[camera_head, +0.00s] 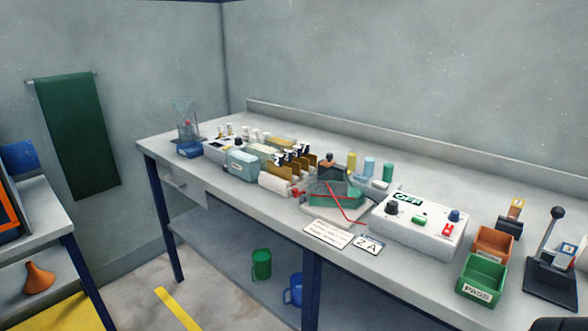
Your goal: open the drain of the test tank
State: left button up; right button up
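A small clear tank with green liquid (340,193), which looks like the test tank, stands on the workbench in the middle of the view. Red and black leads cross over and in front of it. A small red part (297,193) shows at its left side; it may be the drain valve, but it is too small to tell its setting. Neither of my grippers is recognisable in this view. A dark shape at the bottom right edge is cut off, and I cannot tell what it is.
A white control box (418,224) with an OFF display stands right of the tank. Two cards (328,233) lie in front. A green PASS bin (482,279), an orange bin (493,243) and a lever press (550,265) stand further right. A white roll (275,184) lies left.

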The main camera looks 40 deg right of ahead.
aim_at(295, 191)
jog(key=z, duration=0.8)
jog(key=i, duration=0.9)
jog(key=z, duration=0.8)
